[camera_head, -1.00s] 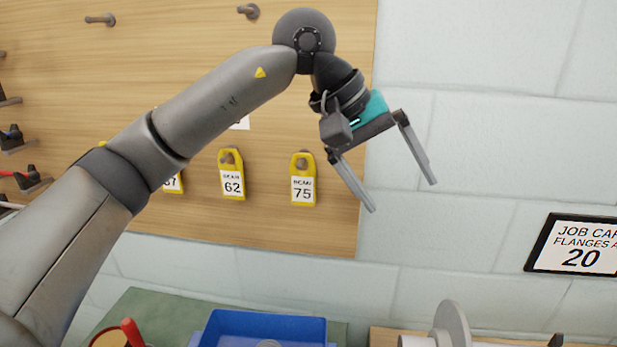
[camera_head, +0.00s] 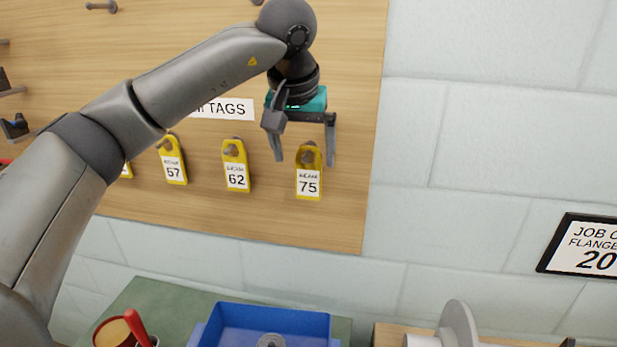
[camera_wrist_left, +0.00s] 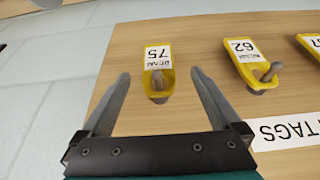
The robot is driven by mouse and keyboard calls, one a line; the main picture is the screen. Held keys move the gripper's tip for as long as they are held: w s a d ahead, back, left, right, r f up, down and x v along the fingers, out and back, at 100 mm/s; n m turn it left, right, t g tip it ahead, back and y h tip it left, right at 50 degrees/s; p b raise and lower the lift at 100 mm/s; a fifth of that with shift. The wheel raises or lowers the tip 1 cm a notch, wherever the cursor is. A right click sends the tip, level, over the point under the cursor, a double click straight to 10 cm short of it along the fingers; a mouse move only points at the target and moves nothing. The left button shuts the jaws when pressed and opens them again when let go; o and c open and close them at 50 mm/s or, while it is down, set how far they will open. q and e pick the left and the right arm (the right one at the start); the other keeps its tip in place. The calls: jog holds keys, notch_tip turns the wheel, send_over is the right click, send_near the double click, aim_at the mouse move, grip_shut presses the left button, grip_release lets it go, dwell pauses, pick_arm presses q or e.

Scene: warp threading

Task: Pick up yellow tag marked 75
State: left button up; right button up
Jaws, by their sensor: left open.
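The yellow tag marked 75 (camera_head: 308,172) hangs on a peg on the wooden board, at the right end of a row of yellow tags. In the left wrist view the tag (camera_wrist_left: 158,72) appears upside down, between and beyond the two fingers. My left gripper (camera_head: 305,160) is open, its fingers pointing down around the top of the tag in the head view. In the left wrist view the gripper (camera_wrist_left: 158,82) holds nothing, and the tag looks clear of both fingers. My right gripper is in neither view.
Tags marked 62 (camera_head: 236,165) and 57 (camera_head: 172,160) hang to the left. A TAGS label (camera_head: 225,109) is above them.

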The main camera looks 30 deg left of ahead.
aim_at(308, 172)
pick_arm(q)
jog(key=x, duration=0.5)
jog(key=shift+w+f, duration=0.25)
jog(key=shift+f, duration=0.05)
jog(key=shift+d, duration=0.1)
jog(key=c, duration=1.4)
jog(key=shift+r, duration=0.15)
